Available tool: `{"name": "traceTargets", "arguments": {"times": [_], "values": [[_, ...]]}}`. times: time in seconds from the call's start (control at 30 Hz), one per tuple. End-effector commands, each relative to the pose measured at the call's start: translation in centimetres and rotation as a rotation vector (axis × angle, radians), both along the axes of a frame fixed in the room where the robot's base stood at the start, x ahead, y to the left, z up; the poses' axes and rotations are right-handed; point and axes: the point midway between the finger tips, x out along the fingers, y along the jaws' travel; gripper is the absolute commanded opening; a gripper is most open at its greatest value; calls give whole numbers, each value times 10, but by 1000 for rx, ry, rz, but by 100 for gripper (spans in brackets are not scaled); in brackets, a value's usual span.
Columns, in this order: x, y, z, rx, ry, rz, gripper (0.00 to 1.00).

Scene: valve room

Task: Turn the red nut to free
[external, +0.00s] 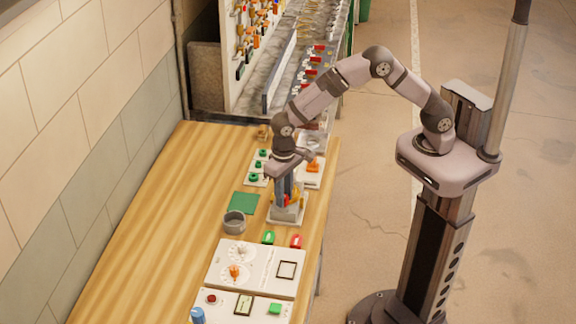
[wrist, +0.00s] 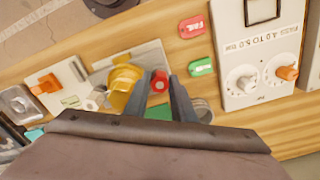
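The red nut (wrist: 160,81) shows in the wrist view between the tips of my two fingers, beside a yellow valve body (wrist: 122,88) on a pale plate. My gripper (wrist: 160,86) is open, with one finger on each side of the nut; I cannot tell whether either touches it. In the external view my gripper (external: 286,196) points down over the valve fixture (external: 287,214) near the table's right edge. The nut is mostly hidden there by the fingers.
A green tag (wrist: 201,67) and a red FAIL tag (wrist: 192,27) lie beside the fixture. A grey bowl (external: 234,223) and green mat (external: 243,203) are left of it. A dial panel (external: 238,262) stands in front. The wooden table's left side (external: 150,220) is clear.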

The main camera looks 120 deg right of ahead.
Motion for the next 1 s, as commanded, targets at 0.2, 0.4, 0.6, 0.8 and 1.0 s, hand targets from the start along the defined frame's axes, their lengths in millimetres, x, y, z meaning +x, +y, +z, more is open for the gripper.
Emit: {"name": "traceTargets", "arguments": {"times": [0.2, 0.4, 0.6, 0.8, 1.0], "values": [[0, 0, 0, 0, 1, 5, 1], [0, 0, 0, 0, 2, 45, 1], [0, 0, 0, -1, 2, 150, 1], [0, 0, 0, -1, 1, 314, 1], [-1, -1, 1, 0, 1, 503, 1]]}}
